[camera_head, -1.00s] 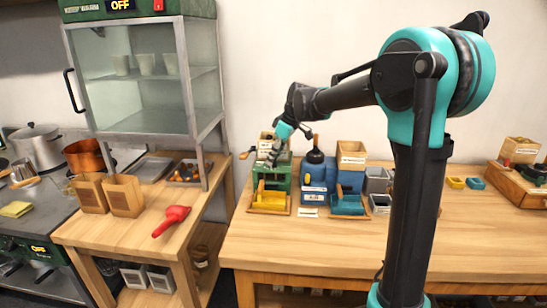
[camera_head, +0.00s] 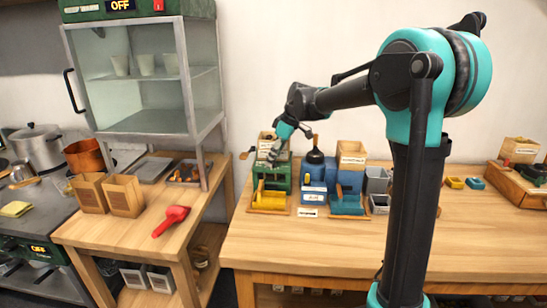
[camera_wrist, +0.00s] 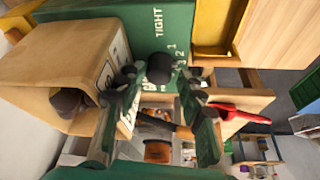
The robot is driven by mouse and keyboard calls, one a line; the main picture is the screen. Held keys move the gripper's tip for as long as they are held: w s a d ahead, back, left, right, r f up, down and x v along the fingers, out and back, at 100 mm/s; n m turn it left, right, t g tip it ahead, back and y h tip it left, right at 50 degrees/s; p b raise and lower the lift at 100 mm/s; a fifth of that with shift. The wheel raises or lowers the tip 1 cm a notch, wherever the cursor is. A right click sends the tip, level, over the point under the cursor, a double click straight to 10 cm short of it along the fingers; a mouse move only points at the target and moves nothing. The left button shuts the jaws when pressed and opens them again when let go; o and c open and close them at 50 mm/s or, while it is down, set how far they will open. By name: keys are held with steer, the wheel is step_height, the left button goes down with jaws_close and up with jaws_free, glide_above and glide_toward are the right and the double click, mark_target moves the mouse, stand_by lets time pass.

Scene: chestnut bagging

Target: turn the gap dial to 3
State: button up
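The green machine (camera_head: 283,172) stands at the left end of the right-hand table, with a yellow tray (camera_head: 270,199) in front. In the wrist view its green face (camera_wrist: 105,22) carries the word TIGHT and small numbers, 1, 2 and 3 among them. The black gap dial (camera_wrist: 160,68) sticks out beside the numbers; I cannot tell which number it points at. My gripper (camera_wrist: 157,76) is open, its dark fingertips on either side of the dial with gaps showing. In the head view my gripper (camera_head: 274,153) is at the machine's upper part and hides the dial.
A cardboard box (camera_wrist: 70,65) is close beside the gripper in the wrist view. A blue machine (camera_head: 312,186) and a blue tray (camera_head: 347,205) stand right of the green machine. A red scoop (camera_head: 171,219) lies on the left table. The right table's front is clear.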

steer(key=shift+w, duration=0.1)
steer(key=v, duration=0.8)
stand_by(0.3)
